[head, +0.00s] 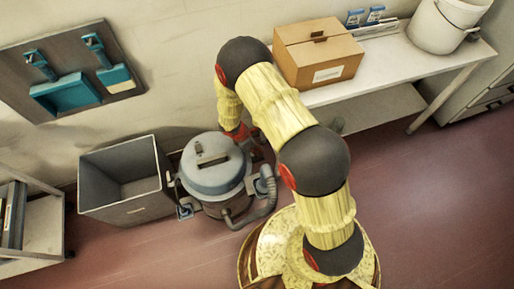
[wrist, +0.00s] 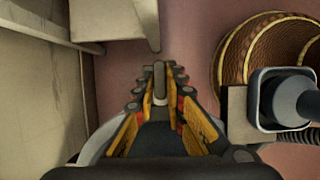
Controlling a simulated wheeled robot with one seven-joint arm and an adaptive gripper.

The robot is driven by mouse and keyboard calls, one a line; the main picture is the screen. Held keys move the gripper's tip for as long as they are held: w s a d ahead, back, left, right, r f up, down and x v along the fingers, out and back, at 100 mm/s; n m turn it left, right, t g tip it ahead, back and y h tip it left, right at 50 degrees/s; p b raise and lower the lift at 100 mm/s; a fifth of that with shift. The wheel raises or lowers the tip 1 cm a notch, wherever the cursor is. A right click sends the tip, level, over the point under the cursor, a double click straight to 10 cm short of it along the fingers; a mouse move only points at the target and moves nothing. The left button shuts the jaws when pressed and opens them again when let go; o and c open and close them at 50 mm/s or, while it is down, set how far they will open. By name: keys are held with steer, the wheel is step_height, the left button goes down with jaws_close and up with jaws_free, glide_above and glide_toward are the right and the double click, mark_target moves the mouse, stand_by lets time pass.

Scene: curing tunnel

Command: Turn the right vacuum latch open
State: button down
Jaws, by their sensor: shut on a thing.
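The grey vacuum (head: 212,165) stands on the floor with its domed lid and top handle facing up. My gripper reaches down at its far right side in the head view, where my arm and the lid mostly hide the fingers. In the wrist view my gripper (wrist: 159,98) is shut on a narrow grey upright tab, which I take to be the right vacuum latch (wrist: 159,76). The tab stands between the fingertips; its lower part is hidden. How far it is turned cannot be told.
The vacuum's hose (head: 267,188) curves around its right front, and its fitting (wrist: 290,103) is close right of my gripper in the wrist view. A grey bin (head: 128,205) stands left of the vacuum. A table (head: 385,75) with a cardboard box (head: 318,55) is at the back right.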

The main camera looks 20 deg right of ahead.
steer(key=shift+m, duration=0.3)
steer(key=m+g+p, duration=0.1)
steer(key=m+p, duration=0.1)
steer(key=shift+w+m, duration=0.15)
steer(key=shift+m, duration=0.15)
steer(key=m+g, duration=0.1)
steer(key=m, duration=0.1)
steer(key=m+g+y+p, duration=0.1)
steer(key=m, duration=0.2)
steer(key=shift+w+d, duration=0.1)
steer(key=shift+w, duration=0.05)
steer(key=m+y, duration=0.1)
steer(key=m, duration=0.2)
steer(key=m+g+p, duration=0.1)
steer(key=m, duration=0.1)
steer(key=shift+d+m+y, duration=0.15)
steer(key=shift+m+y, duration=1.05)
steer(key=shift+m, duration=1.1)
steer(key=c, duration=1.8)
jaws_free()
steer(key=shift+g, duration=0.3)
steer(key=shift+c, duration=0.2)
